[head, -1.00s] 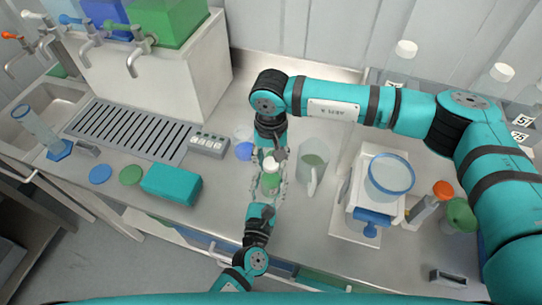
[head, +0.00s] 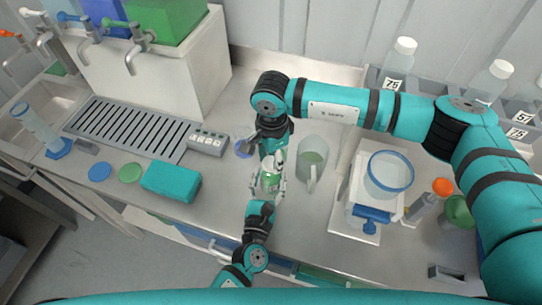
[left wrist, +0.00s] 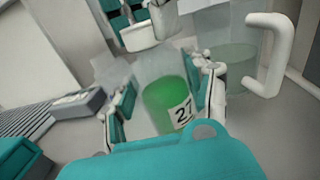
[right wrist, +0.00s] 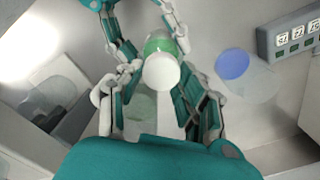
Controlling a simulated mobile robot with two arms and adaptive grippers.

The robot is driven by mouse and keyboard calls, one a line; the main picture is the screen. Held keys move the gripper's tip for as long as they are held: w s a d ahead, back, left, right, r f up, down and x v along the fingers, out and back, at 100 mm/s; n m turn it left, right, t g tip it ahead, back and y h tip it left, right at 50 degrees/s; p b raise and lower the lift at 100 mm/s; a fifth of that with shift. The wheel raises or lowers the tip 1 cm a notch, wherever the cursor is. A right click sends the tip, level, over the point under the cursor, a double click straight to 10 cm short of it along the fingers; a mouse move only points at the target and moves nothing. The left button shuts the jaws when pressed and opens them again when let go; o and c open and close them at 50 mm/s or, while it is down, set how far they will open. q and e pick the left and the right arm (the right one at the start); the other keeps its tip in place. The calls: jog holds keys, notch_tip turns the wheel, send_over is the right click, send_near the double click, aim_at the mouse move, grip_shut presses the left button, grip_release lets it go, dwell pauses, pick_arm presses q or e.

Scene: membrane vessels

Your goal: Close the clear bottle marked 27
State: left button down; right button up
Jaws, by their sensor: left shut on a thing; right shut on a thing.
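The clear bottle marked 27 (left wrist: 168,95) holds green liquid and stands upright between the fingers of my left gripper (left wrist: 165,105). It also shows in the head view (head: 269,183), above the bench. My left gripper is shut on it. My right gripper (right wrist: 158,100) comes from above and is shut on a white cap (right wrist: 160,73). The cap is at the bottle's top, and in the left wrist view a white round piece (left wrist: 137,37) shows just above the bottle. The fingers hide the join, so I cannot tell whether the cap is seated.
A clear jug (head: 312,158) with a handle stands close right of the grippers. Further right is a white device with a blue-rimmed bowl (head: 390,172). A teal box (head: 171,181) and a button panel (head: 207,140) are left.

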jog(key=m, duration=0.7)
jog(key=shift+s+m, duration=0.15)
jog(key=shift+m, duration=0.15)
jog(key=m, duration=0.4)
jog(key=shift+s+m, duration=0.1)
jog(key=shift+m, duration=0.2)
jog(key=m, duration=0.7)
jog(key=shift+a, duration=0.15)
jog(key=m, duration=0.5)
jog(key=shift+a, duration=0.1)
jog(key=o, duration=0.8)
notch_tip(320, 180, up, 12)
jog(key=shift+f, duration=0.1)
